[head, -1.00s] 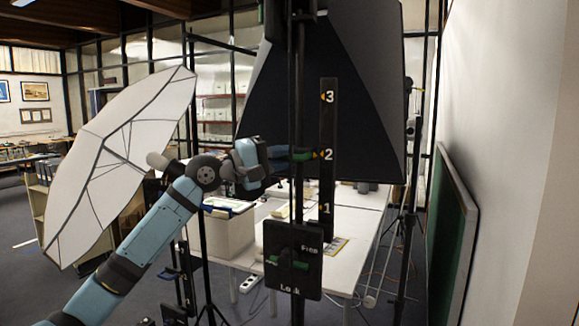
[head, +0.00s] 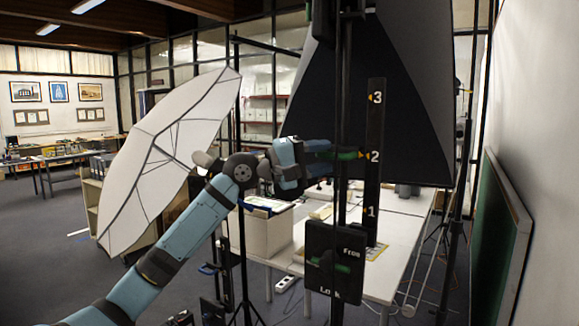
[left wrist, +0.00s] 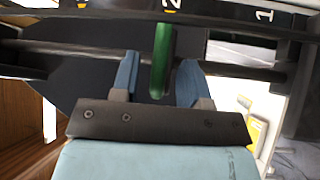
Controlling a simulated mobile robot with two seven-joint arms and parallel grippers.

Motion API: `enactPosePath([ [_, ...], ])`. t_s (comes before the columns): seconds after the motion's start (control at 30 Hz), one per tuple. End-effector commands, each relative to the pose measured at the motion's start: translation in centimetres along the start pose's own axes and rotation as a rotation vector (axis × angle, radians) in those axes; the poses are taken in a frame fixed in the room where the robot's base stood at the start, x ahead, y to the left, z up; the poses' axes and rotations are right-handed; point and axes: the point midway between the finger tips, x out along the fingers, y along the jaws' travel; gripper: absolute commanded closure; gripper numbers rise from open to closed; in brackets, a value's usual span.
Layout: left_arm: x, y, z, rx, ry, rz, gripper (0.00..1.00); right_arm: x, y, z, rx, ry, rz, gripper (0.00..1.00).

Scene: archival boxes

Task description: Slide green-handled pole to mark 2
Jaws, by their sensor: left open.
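The green handle (head: 347,154) sits on the dark upright pole (head: 344,95) in the head view, level with mark 2 on the black scale (head: 375,190) numbered 1 to 3. An orange pointer shows beside the 2. My left gripper (head: 326,153) comes in from the left at the handle's height. In the left wrist view, the green handle (left wrist: 162,60) stands between the two blue fingers of my open left gripper (left wrist: 158,76), with gaps on both sides. A black plate (head: 335,262) marked Free and Lock, with a green lever, is lower on the pole. My right gripper is not in view.
A large black softbox (head: 415,90) stands behind the scale. A white umbrella (head: 165,160) is behind my left arm. A white table (head: 400,240) is beyond the pole. A green board (head: 495,235) leans at the right wall. Floor at far left is open.

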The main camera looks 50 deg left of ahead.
Motion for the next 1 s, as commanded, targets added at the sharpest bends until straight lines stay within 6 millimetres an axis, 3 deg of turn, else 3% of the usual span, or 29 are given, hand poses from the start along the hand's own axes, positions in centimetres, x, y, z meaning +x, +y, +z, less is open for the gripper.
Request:
enactPosePath([
  [0.2, -5.0, -0.8, 0.1, 0.001, 0.002, -0.003, 0.59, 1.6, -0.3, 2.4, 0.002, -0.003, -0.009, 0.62],
  [0.5, -10.4, -0.3, 0.1, 0.002, 0.001, 0.0, 0.59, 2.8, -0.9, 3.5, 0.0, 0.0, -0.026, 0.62],
  [0.7, -11.9, -0.1, 0.0, 0.002, 0.0, -0.002, 0.59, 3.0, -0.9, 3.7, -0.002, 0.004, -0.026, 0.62],
  [1.0, -12.1, 0.0, 0.0, 0.002, 0.0, -0.001, 0.59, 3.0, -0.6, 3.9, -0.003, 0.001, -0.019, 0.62],
])
